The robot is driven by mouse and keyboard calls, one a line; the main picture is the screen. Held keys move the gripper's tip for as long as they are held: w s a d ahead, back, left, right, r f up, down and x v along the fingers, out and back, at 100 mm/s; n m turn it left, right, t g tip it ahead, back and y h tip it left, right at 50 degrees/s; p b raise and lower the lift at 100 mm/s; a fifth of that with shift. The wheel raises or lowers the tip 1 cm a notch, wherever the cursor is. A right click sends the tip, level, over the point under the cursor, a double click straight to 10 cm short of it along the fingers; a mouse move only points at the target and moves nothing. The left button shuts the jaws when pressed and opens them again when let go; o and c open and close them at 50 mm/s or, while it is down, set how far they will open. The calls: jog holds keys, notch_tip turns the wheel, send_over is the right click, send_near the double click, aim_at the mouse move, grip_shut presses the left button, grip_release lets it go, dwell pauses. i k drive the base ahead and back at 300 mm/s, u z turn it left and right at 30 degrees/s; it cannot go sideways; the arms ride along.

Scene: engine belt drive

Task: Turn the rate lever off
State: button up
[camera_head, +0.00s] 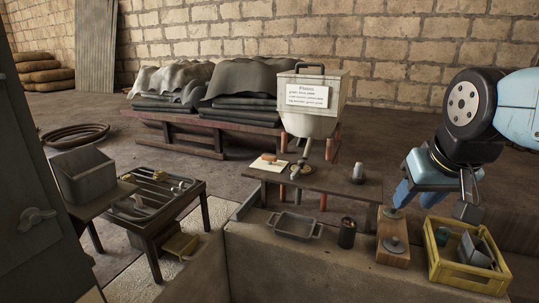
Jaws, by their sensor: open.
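A pale hopper (313,118) with a printed sign (308,96) and a dark top handle stands behind a low dark bench (335,186). Small metal and yellowish parts (298,170) sit under its spout. I cannot make out which part, if any, is the rate lever; its position is too small to tell. My gripper (417,201) hangs at the right with its blue fingers pointing down and apart. It is open and looks empty, well to the right of the hopper.
A yellow crate (433,262) with loose items is below my gripper. A wooden block (393,240) with round metal pieces, a dark cup (347,233) and a grey tray (277,222) stand on the front ledge. A grey cabinet (30,150) blocks the left edge.

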aim_at(268, 159)
jog(key=u, duration=0.1)
jog(key=k, duration=0.9)
jog(key=u, duration=0.45)
jog(key=i, duration=1)
jog(key=z, duration=0.1)
